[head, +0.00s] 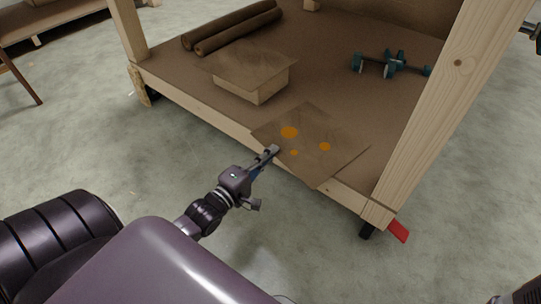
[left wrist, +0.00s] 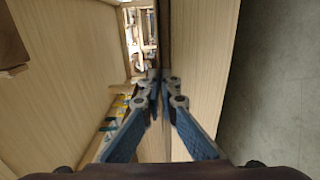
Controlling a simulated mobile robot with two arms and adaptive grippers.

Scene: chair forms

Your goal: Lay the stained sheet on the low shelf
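The stained sheet (head: 325,165) is a thin brown square with three orange spots. In the head view it lies over the front edge of the low shelf (head: 190,80), with its near corner jutting past the edge. Whether it touches the shelf or hovers just above it, I cannot tell. My left gripper (head: 272,151) reaches the sheet's front-left edge. In the left wrist view its fingers (left wrist: 164,80) are nearly together, with a thin edge between them, so it appears shut on the sheet.
On the shelf, a plain brown sheet (head: 250,62) rests on a pale block (head: 258,90). Behind are two brown rolls (head: 235,28). Teal clamps (head: 393,64) lie at the right. A thick wooden post (head: 440,105) stands at the front right, with a red piece (head: 398,230) near its foot.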

